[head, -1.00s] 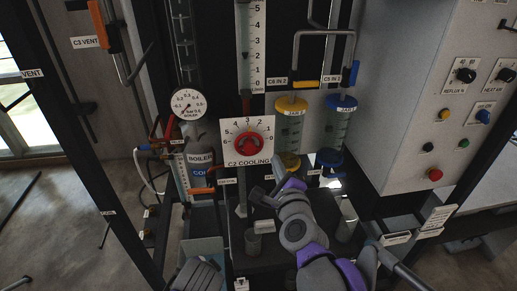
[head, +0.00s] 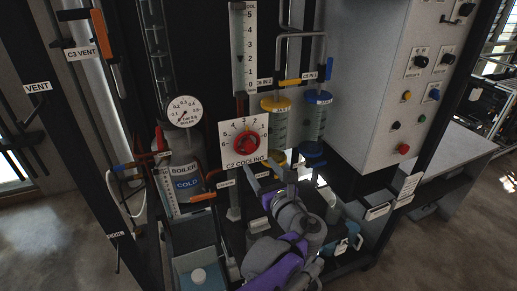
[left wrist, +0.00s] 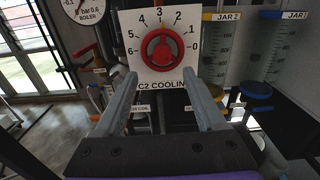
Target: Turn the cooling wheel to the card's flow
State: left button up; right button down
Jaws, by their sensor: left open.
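The red cooling wheel (head: 246,142) sits on a white square dial plate (head: 229,131) marked 0 to 6 and "C2 COOLING". The wheel (left wrist: 162,50) also shows face-on in the left wrist view; I cannot surely read its setting. My left gripper (head: 263,184) is below and in front of the plate. In the left wrist view its two fingers (left wrist: 161,82) are apart and empty, with the wheel beyond and above their tips. The white flow scale (head: 248,50) stands above the plate. A small white card (head: 409,187) hangs at right, its text too small to read. My right gripper is out of view.
A pressure gauge (head: 185,111) and the boiler (head: 187,177) are left of the plate. A yellow-lidded jar (head: 275,128) and a blue-lidded jar (head: 313,125) stand at right. A grey control cabinet (head: 397,100) with knobs juts forward. Open floor (head: 465,240) lies at lower right.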

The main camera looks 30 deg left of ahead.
aim_at(250, 145)
pick_arm(q)
jog(key=x, duration=0.8)
jog(key=shift+w, duration=0.35)
jog(key=shift+w+a+r, duration=0.15)
jog(key=shift+a, duration=0.05)
jog(key=shift+w+r, duration=0.1)
jog(key=shift+r, duration=0.2)
jog(key=shift+a+r, duration=0.1)
grip_shut()
dwell(0.9)
